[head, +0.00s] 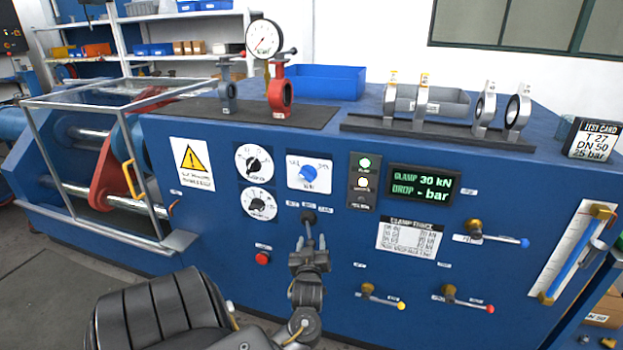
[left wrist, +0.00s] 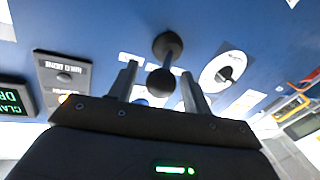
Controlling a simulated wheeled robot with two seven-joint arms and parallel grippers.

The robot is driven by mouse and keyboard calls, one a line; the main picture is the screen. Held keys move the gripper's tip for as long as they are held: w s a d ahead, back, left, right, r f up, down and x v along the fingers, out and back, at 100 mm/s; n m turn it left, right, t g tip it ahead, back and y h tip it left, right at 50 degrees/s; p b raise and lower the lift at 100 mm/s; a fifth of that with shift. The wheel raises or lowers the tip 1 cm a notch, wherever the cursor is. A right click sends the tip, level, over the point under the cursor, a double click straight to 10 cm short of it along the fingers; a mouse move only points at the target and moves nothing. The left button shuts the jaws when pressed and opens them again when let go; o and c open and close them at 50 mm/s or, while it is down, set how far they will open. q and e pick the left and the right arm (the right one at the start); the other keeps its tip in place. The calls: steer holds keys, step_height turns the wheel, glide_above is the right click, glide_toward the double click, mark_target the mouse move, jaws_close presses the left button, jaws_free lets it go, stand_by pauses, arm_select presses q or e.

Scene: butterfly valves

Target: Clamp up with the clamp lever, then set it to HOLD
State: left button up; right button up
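The clamp lever (head: 308,217) is a dark lever on the blue front panel, below the blue-knobbed dial, with small labels above it. My left gripper (head: 310,244) is raised to it from below. In the left wrist view the lever's round dark base (left wrist: 168,46) and dark ball end (left wrist: 161,82) show between the two fingers of my left gripper (left wrist: 158,85). The fingers are apart, with visible gaps beside the ball. The display (head: 421,187) reads CLAMP 30 kN and DROP - bar. My right gripper is not in view.
A red button (head: 263,258) sits left of the lever. A yellow-tipped lever (head: 383,297), a red-tipped lever (head: 463,298) and a blue-tipped lever (head: 490,235) stick out at right. A clamp force chart (head: 409,239) is beside the lever. A test card (head: 594,139) stands on top.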

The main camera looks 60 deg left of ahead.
arm_select(q)
steer(key=shift+f, duration=0.1)
steer(key=shift+s+d, duration=0.1)
steer(key=shift+d, duration=0.15)
steer(key=v, duration=1)
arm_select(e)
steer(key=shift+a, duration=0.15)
arm_select(q)
steer(key=shift+s+d, duration=0.1)
steer(key=shift+s, duration=0.05)
